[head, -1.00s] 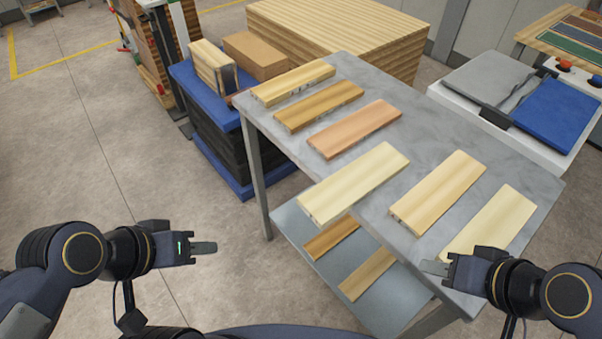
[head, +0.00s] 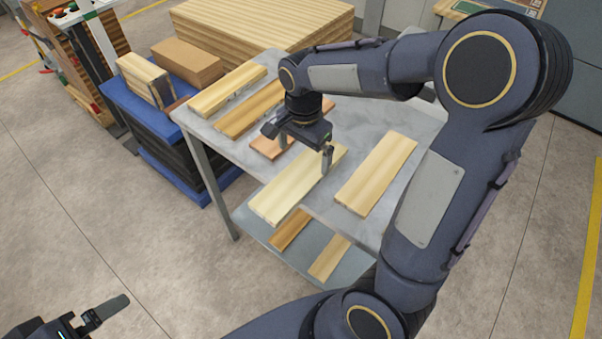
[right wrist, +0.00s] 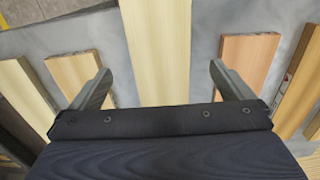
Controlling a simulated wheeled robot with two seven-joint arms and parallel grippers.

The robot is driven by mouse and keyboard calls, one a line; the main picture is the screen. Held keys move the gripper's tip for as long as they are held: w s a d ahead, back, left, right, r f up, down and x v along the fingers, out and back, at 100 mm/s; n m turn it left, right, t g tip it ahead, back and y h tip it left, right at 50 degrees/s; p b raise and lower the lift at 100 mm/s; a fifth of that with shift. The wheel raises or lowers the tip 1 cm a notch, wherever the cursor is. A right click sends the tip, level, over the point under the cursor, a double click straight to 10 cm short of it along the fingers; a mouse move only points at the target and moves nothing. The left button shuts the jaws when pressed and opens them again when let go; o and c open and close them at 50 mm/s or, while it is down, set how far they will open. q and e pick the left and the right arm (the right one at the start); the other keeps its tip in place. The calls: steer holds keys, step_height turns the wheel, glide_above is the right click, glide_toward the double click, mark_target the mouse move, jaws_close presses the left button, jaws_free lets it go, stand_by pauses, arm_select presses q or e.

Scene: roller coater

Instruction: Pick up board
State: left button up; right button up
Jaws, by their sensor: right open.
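My right gripper (head: 305,158) is open and points down above a pale wooden board (head: 290,192) that overhangs the table's front edge. In the right wrist view the pale board (right wrist: 157,50) runs between the two spread fingers, with a gap on each side. I cannot tell how high the fingertips are above it. A reddish board (head: 266,148) lies beside it, partly hidden by the gripper, and a yellowish board (head: 376,172) lies on its other side. My left gripper (head: 112,308) is low at the left, away from the table; its jaw opening is unclear.
The grey table (head: 215,138) bears more boards (head: 227,90) at its far left. Its lower shelf (head: 258,228) holds two boards (head: 330,257). A blue stand (head: 130,100) with blocks and a large wood stack (head: 262,30) stand behind. My right arm covers the table's right part.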

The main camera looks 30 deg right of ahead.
mark_target(301, 173)
steer(key=f, duration=0.6)
steer(key=shift+s+a+f+p, duration=0.15)
steer(key=shift+a+p, duration=0.15)
steer(key=shift+c, duration=0.4)
steer(key=c, duration=1.1)
